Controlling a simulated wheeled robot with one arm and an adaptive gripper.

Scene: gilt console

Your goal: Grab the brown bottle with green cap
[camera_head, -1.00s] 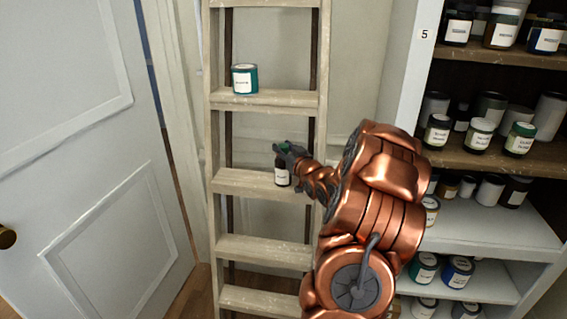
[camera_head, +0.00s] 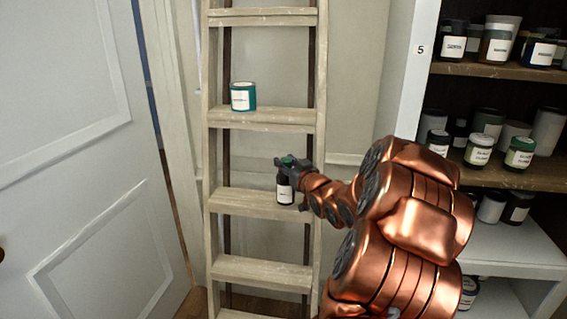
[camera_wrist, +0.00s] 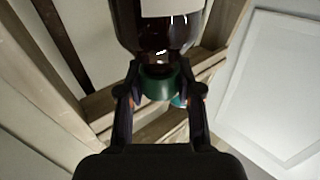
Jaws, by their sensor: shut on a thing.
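The brown bottle (camera_head: 285,188) with a white label and green cap is at a middle step of the wooden ladder in the head view. My gripper (camera_head: 287,163) is shut on it at the green cap, coming from the right. In the wrist view the fingers (camera_wrist: 160,98) sit on both sides of the green cap (camera_wrist: 160,83), and the dark brown bottle body (camera_wrist: 155,38) shows beyond it. The bottle looks upright in the head view. I cannot tell whether its base touches the step (camera_head: 235,200).
A teal tin (camera_head: 243,97) stands on the ladder step above. Shelves (camera_head: 500,172) with many jars and tins are at the right. A white panelled door (camera_head: 75,150) is at the left. The lower ladder steps (camera_head: 262,270) in view are bare.

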